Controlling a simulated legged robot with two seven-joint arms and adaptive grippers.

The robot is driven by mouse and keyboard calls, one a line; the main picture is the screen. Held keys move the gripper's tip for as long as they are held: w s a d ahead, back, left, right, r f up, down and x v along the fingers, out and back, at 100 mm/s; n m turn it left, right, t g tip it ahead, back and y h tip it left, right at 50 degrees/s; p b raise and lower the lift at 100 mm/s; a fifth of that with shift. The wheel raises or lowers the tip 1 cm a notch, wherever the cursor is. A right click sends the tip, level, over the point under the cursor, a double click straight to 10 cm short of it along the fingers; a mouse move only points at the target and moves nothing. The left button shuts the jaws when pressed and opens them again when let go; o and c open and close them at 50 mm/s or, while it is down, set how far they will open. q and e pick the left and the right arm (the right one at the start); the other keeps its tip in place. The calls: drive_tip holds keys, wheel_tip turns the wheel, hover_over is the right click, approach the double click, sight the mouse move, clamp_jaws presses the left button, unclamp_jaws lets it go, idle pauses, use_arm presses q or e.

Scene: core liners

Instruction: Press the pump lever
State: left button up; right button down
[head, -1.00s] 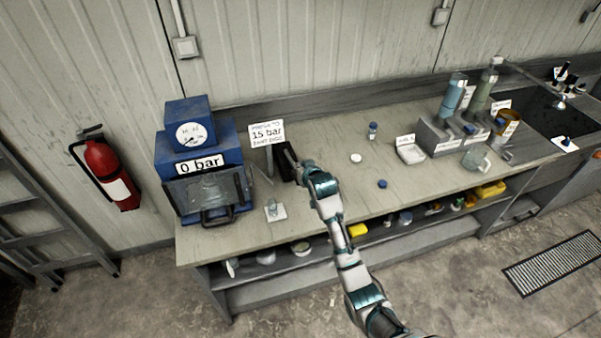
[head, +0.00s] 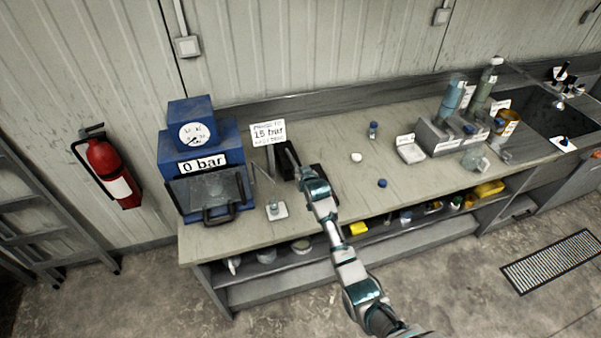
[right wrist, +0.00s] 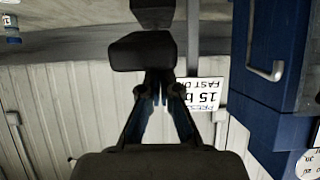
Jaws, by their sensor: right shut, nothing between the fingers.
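The blue press (head: 203,150) with a round gauge and a "0 bar" label stands at the left of the bench. My left gripper is not in view.
A small white pad with a clear vial (head: 275,210) is left of my arm. A white cap (head: 356,157), a blue cap (head: 382,183) and a white tray (head: 409,149) lie to the right. A bottle rack (head: 437,137) and sink (head: 535,108) are farther right.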

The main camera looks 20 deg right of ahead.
drive_tip(key=shift+t, duration=0.8)
drive_tip(key=f+b, duration=0.2)
drive_tip(key=s+f+b, duration=0.1)
drive_tip(key=f, duration=0.1)
drive_tip(key=shift+s+f+b, duration=0.15)
drive_tip(key=shift+f+b, duration=0.1)
drive_tip(key=shift+b, duration=0.1)
drive_tip(key=r+p, duration=0.1)
drive_tip(key=s+d+r+p, duration=0.1)
drive_tip(key=p, duration=0.1)
drive_tip(key=shift+d+r+t, duration=0.15)
drive_tip(key=shift+r+t, duration=0.1)
drive_tip(key=shift+t, duration=0.15)
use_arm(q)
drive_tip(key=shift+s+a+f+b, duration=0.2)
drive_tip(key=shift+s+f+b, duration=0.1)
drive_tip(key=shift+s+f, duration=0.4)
use_arm(e)
drive_tip(key=v, duration=0.9)
drive_tip(key=shift+s, duration=0.2)
idle(0.9)
